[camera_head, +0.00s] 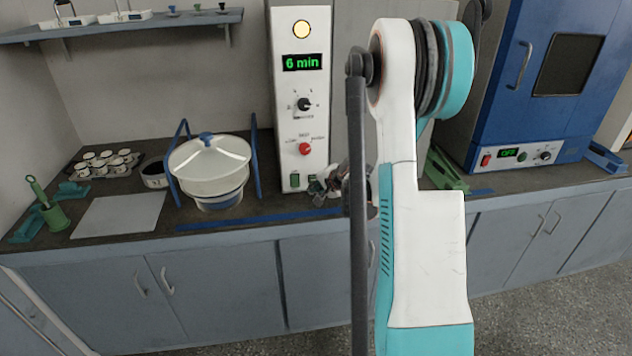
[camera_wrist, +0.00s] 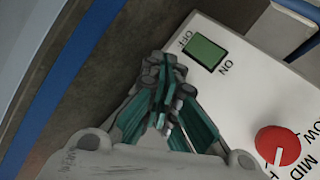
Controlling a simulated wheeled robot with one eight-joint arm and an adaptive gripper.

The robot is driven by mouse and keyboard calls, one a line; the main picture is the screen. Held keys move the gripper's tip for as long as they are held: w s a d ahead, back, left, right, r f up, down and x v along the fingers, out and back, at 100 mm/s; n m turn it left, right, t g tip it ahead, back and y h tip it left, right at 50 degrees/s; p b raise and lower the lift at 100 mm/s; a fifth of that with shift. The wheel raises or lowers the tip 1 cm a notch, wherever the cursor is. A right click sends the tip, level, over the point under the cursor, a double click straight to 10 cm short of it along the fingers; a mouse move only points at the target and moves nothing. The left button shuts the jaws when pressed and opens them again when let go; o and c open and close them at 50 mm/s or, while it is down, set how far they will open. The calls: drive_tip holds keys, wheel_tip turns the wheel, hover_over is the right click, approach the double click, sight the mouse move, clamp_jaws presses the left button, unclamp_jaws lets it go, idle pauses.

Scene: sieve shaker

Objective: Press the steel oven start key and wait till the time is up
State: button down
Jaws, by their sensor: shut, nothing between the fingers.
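A blue oven (camera_head: 545,70) with a dark window stands at the right of the counter. Its lower panel has a red switch (camera_head: 486,161), a green display reading OFF (camera_head: 509,153) and a knob (camera_head: 545,156). No oven with a steel body is evident. A tall white control panel (camera_head: 290,120) shows "6 min" on its display (camera_head: 302,62), below a pale yellow round lamp (camera_head: 302,29). Its green ON/OFF key (camera_wrist: 204,52) is low on the front. My gripper (camera_wrist: 165,68) is shut and empty beside this key; I cannot tell whether it touches. My arm partly hides the gripper in the head view.
The panel also has a black knob (camera_head: 304,104) and a red LOW/MID/HIGH knob (camera_head: 305,149). A white lidded pot (camera_head: 208,165) in a blue frame stands left of it. Small cups (camera_head: 100,160) and a grey plate (camera_head: 118,214) lie farther left.

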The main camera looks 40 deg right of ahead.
idle(0.3)
drive_tip(key=shift+s+a+b, duration=0.15)
drive_tip(key=shift+s+a, duration=0.3)
drive_tip(key=shift+s, duration=0.25)
drive_tip(key=shift+s+a+b, duration=0.2)
drive_tip(key=shift+s+a, duration=0.25)
drive_tip(key=shift+s, duration=0.3)
drive_tip(key=shift+s+a+b, duration=0.15)
drive_tip(key=shift+s+a, duration=0.3)
drive_tip(key=shift+s, duration=0.25)
